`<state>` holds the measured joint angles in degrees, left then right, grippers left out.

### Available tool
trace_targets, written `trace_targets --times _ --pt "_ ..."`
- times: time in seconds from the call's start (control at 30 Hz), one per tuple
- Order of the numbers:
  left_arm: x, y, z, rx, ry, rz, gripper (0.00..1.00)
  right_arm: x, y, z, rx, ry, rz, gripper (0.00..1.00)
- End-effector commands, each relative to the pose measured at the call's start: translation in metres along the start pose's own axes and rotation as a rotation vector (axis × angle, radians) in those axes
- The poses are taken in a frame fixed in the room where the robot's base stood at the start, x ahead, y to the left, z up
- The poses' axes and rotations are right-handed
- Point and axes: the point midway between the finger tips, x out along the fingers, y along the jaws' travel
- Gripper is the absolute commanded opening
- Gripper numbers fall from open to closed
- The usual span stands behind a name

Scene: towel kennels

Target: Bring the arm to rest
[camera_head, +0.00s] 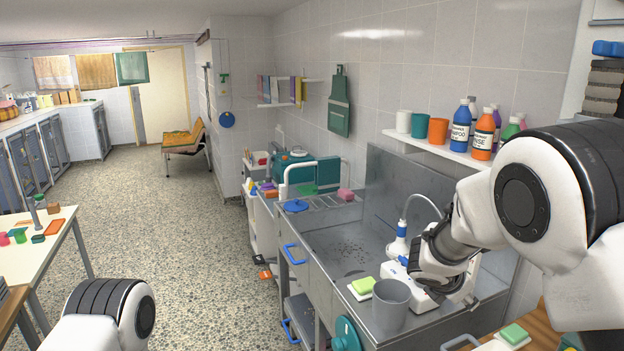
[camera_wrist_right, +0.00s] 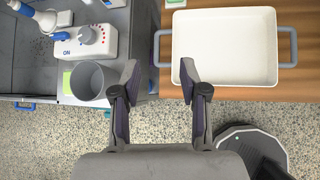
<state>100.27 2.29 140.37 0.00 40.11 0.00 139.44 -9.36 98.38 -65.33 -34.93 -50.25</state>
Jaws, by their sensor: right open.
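My right arm (camera_head: 530,195) reaches in from the right in the head view, its wrist over the front of the steel tub (camera_head: 300,235). My right gripper (camera_wrist_right: 160,72) is open and empty in the right wrist view. Its fingers point toward the gap between the tub and a wooden top with a white tray (camera_wrist_right: 225,48). The left finger is close to a grey cup (camera_wrist_right: 93,82); whether they touch is unclear. Only a link of my left arm (camera_head: 100,315) shows at the bottom left of the head view; its gripper is out of view.
A white dial box (camera_wrist_right: 92,41) marked ON and a blue-and-white sprayer (camera_head: 397,243) are by the cup (camera_head: 391,302). A green-topped sponge (camera_head: 363,286) lies beside it. A wall shelf (camera_head: 440,150) holds cups and bottles. Speckled floor (camera_head: 170,215) is open at left.

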Motion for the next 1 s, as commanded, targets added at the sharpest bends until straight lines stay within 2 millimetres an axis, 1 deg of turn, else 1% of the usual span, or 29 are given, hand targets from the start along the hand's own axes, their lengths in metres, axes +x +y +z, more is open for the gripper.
trace_targets --times 0.03,0.07,0.1,0.17,0.2,0.27,0.3,0.37,0.4,0.47,0.5,0.53,0.6,0.63,0.7,0.8,1.0 --pt "0.007 0.000 0.000 0.000 0.000 0.000 0.40 0.024 -0.022 -0.041 0.054 0.096 -0.038 0.44" --pt "0.009 0.000 0.000 0.000 0.000 0.000 0.40 0.034 -0.034 -0.063 0.097 0.153 -0.059 0.44" --pt "0.012 0.000 0.000 0.000 0.000 0.000 0.40 0.046 -0.052 -0.093 0.162 0.228 -0.093 0.44" --pt "0.017 0.000 0.000 0.000 0.000 0.000 0.40 0.061 -0.081 -0.140 0.269 0.337 -0.156 0.44" --pt "0.020 0.000 0.000 0.000 0.000 0.000 0.40 0.069 -0.101 -0.170 0.352 0.405 -0.204 0.44" --pt "0.025 0.000 0.000 0.000 0.000 0.000 0.40 0.078 -0.132 -0.214 0.493 0.496 -0.287 0.44" --pt "0.029 0.000 0.000 0.000 0.000 0.000 0.40 0.082 -0.155 -0.244 0.602 0.549 -0.351 0.44" --pt "0.036 0.000 0.000 0.000 0.000 0.000 0.40 0.086 -0.192 -0.287 0.786 0.608 -0.461 0.44" --pt "0.041 0.000 0.000 0.000 0.000 0.000 0.40 0.087 -0.218 -0.313 0.928 0.629 -0.544 0.44" --pt "0.049 0.000 0.000 0.000 0.000 0.000 0.40 0.089 -0.260 -0.348 1.162 0.623 -0.667 0.44" --pt "0.053 0.000 0.000 0.000 0.000 0.000 0.40 0.089 -0.287 -0.365 1.320 0.589 -0.741 0.44" --pt "0.056 0.000 0.000 0.000 0.000 0.000 0.40 0.089 -0.307 -0.374 1.433 0.551 -0.788 0.44" --pt "0.061 -0.001 0.000 0.000 0.000 0.000 0.40 0.089 -0.346 -0.385 1.648 0.446 -0.858 0.44" --pt "0.062 -0.001 0.000 0.000 0.000 0.000 0.40 0.089 -0.359 -0.386 1.717 0.403 -0.872 0.44" --pt "0.064 -0.001 0.000 0.000 0.000 0.000 0.40 0.088 -0.378 -0.386 1.822 0.330 -0.885 0.44" --pt "0.063 -0.001 0.000 0.000 0.000 0.000 0.40 0.088 -0.386 -0.384 1.874 0.294 -0.884 0.44" --pt "0.063 -0.001 0.000 0.000 0.000 0.000 0.40 0.088 -0.384 -0.383 1.873 0.298 -0.881 0.44"
